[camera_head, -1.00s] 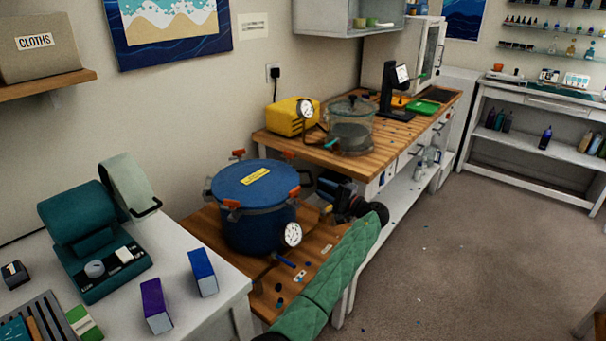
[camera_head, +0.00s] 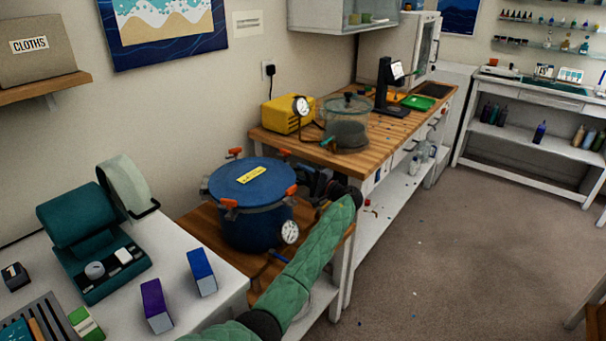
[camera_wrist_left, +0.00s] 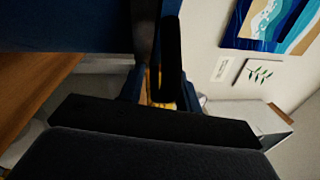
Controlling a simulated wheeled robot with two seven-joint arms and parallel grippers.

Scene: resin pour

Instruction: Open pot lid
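The blue pot (camera_head: 250,226) stands upright on a low wooden table. Its flat blue lid (camera_head: 240,182) is on top, with a yellow label, and orange-tipped clamps (camera_head: 229,203) sit around the rim. A round white gauge (camera_head: 289,231) is on its front right side. My left gripper (camera_head: 312,181) is at the pot's right side, close to the rim; contact cannot be told. In the left wrist view dark blue pot wall (camera_wrist_left: 60,25) fills the upper left, beside my dark gripper parts. The finger opening is too dark to judge. My right gripper is out of view.
A wooden bench behind holds a yellow pump (camera_head: 287,115), a clear chamber (camera_head: 346,130) and a black stand (camera_head: 391,88). A white table at left holds a teal machine (camera_head: 95,245) and small boxes (camera_head: 156,306). The floor at right is open.

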